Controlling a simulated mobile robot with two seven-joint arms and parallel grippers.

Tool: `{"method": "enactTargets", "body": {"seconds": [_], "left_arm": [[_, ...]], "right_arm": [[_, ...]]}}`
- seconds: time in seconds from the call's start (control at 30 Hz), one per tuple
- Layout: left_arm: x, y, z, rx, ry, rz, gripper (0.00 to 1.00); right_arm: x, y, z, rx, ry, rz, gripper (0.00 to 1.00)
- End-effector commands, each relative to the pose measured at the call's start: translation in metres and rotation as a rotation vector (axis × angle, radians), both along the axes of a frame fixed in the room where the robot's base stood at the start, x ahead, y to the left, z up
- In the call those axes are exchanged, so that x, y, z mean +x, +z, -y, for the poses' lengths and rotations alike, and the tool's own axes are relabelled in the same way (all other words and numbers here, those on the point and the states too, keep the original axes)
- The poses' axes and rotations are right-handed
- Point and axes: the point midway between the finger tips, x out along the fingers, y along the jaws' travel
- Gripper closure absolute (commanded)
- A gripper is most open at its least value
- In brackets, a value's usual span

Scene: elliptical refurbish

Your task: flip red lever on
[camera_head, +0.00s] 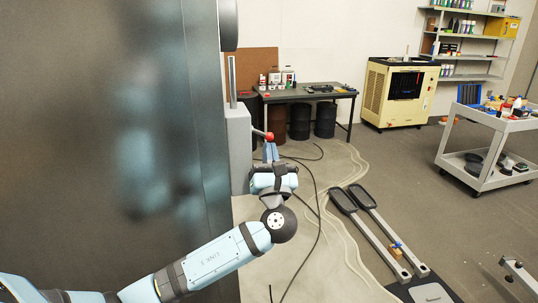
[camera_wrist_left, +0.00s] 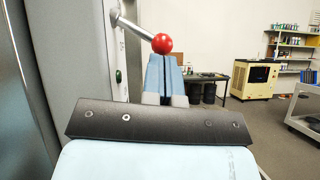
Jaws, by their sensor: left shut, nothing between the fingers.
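The red lever (camera_head: 269,136) is a red ball on a short metal rod. It sticks out to the right from a grey box (camera_head: 238,150) on the edge of the large dark metal panel. In the left wrist view, the red ball (camera_wrist_left: 162,43) shows at the tips of my left gripper (camera_wrist_left: 165,60), and its rod slopes down to the right from the box. In the head view, my left gripper (camera_head: 270,149) is shut and empty, pointing up just below the ball. I cannot tell whether the fingertips touch the ball. My right gripper is not in view.
The large dark panel (camera_head: 120,100) fills the left side close to my left arm. A black cable (camera_head: 316,200) and two lift arms (camera_head: 372,225) lie on the floor to the right. A workbench (camera_head: 305,92), a cream machine (camera_head: 400,92) and a cart (camera_head: 485,135) stand farther back.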

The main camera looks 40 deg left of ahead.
Motion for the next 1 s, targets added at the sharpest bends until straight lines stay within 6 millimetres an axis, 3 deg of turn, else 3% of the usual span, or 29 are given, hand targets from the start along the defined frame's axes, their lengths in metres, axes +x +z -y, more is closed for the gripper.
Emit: {"method": "enactTargets", "body": {"seconds": [0.57,1.0], "left_arm": [[0.006,0.003,0.005,-0.092,0.001,0.105,1.0],[0.017,0.022,0.015,-0.338,0.0,0.392,1.0]], "right_arm": [[0.0,-0.022,0.0,0.0,0.0,0.0,0.57],[0.002,-0.057,-0.002,0.026,-0.016,-0.034,0.57]]}}
